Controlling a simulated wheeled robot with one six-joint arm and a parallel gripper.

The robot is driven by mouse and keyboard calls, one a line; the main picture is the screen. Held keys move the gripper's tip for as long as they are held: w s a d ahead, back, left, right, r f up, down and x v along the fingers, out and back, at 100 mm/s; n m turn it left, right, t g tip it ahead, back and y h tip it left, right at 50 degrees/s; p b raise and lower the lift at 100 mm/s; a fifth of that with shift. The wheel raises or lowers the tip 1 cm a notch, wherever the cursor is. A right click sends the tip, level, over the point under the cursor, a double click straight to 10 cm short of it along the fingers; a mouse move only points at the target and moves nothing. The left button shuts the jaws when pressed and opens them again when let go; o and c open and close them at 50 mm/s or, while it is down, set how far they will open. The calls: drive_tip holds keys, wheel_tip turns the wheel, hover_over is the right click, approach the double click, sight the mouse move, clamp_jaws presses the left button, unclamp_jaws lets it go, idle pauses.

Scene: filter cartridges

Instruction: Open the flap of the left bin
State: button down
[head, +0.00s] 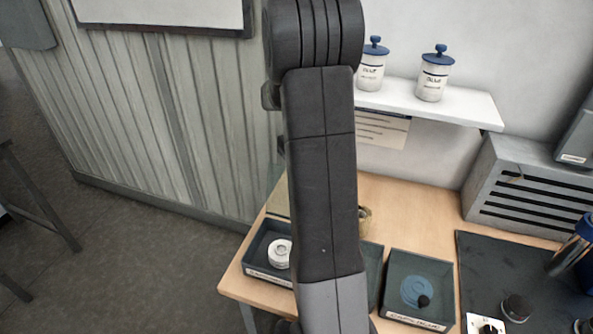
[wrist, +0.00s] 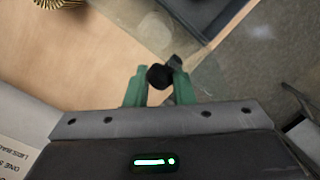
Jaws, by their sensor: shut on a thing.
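In the wrist view, the green fingers of my gripper (wrist: 159,88) are closed on a round black knob (wrist: 160,76). A faint clear sheet seems to lie around the knob; I cannot make out its outline or angle. The left bin (head: 249,264) is a dark tray with a white label on its front, at the table's left edge in the head view. A white ring-shaped part (head: 280,252) lies inside it, partly behind my arm. My gripper is hidden behind my arm in the head view. A dark tray corner (wrist: 205,14) shows at the top of the wrist view.
A right bin (head: 445,283) holds a blue disc (head: 416,290) with a black knob over it. Another bin (head: 373,270) is mostly behind my arm. A dark mat (head: 500,262) with several parts lies at the right. Two jars (head: 372,66) stand on a shelf (head: 465,105).

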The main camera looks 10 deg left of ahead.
drive_tip(key=shift+w+d+f, duration=0.15)
drive_tip(key=shift+d+f, duration=0.05)
drive_tip(key=c, duration=1.3)
unclamp_jaws()
drive_tip(key=shift+w+d, duration=0.15)
drive_tip(key=shift+o, duration=0.5)
drive_tip(key=shift+w+d+f, duration=0.1)
drive_tip(key=shift+w+d, duration=0.05)
drive_tip(key=shift+w, duration=0.1)
drive_tip(key=shift+s, duration=0.1)
drive_tip(key=shift+a, duration=0.25)
wheel_tip(320, 180, up, 14)
drive_tip(key=w+b, duration=0.1)
drive_tip(key=shift+w, duration=0.4)
drive_tip(key=shift+d, duration=0.1)
wheel_tip(320, 180, down, 14)
drive_tip(key=s+p, duration=0.1)
drive_tip(key=s, duration=0.1)
